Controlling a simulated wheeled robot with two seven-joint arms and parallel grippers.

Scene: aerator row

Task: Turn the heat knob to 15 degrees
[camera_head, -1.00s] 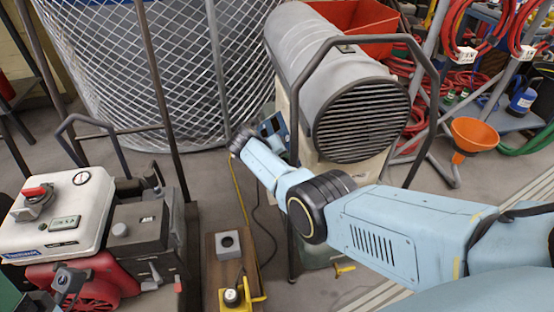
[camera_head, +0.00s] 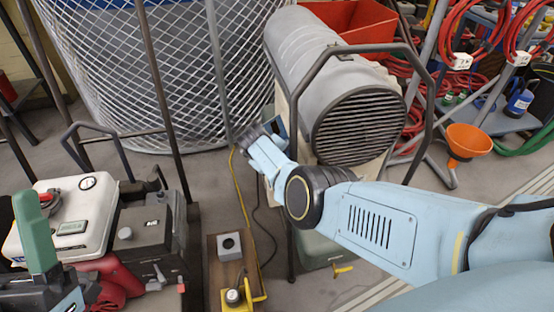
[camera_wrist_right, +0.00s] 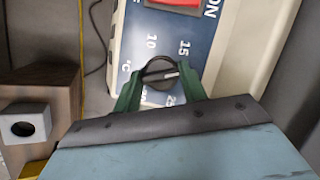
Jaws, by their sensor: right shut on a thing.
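The heat knob (camera_wrist_right: 158,72) is a round dark knob on the heater's blue dial panel (camera_wrist_right: 134,38) in the right wrist view. The numbers 10, 15 and part of 25 show around it; a finger covers part of the scale. A pale mark shows on the knob's right side, below the 15; its exact reading is unclear. My right gripper (camera_wrist_right: 160,82) is shut on the knob, one green finger on each side. In the head view its wrist is at the heater (camera_head: 358,125), fingers hidden. My left gripper (camera_head: 28,198) shows one upright green finger at lower left; its opening is unclear.
A red switch (camera_wrist_right: 174,4) sits above the knob. A dark tube frame (camera_head: 425,95) surrounds the heater's front. A red and white machine (camera_head: 70,215) stands near the left gripper. A wooden board (camera_head: 217,270) with a grey block (camera_head: 229,245) lies below the right wrist.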

